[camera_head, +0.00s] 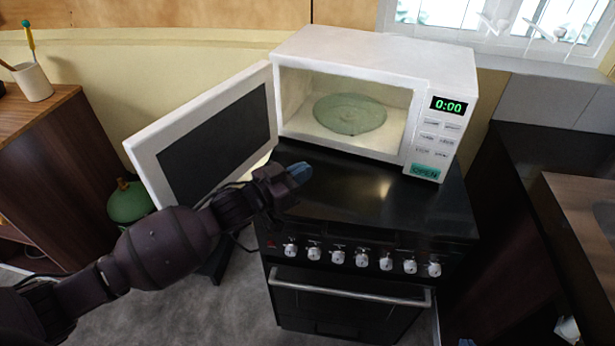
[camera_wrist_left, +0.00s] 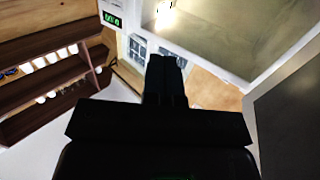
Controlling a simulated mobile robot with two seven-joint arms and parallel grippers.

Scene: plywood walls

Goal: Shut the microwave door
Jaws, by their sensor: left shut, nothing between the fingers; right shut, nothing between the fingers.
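The white microwave (camera_head: 375,50) stands on the black stove with its door (camera_head: 205,135) swung wide open to the left. Its cavity shows a greenish glass turntable plate (camera_head: 349,114). My left gripper (camera_head: 300,173) is shut and empty, in front of the microwave opening and right of the door's inner face. In the left wrist view the closed fingers (camera_wrist_left: 166,72) point up the picture, with the dark door panel (camera_wrist_left: 290,110) at the right and the green display (camera_wrist_left: 112,19) at upper left. Only a bluish tip of my right gripper (camera_head: 467,342) shows at the bottom edge.
The black stove (camera_head: 400,205) has a row of knobs and an oven handle (camera_head: 350,287). A wooden cabinet (camera_head: 45,150) with a cup (camera_head: 33,82) stands at left, a green round object (camera_head: 130,201) behind the door. A dark counter with a sink is at right.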

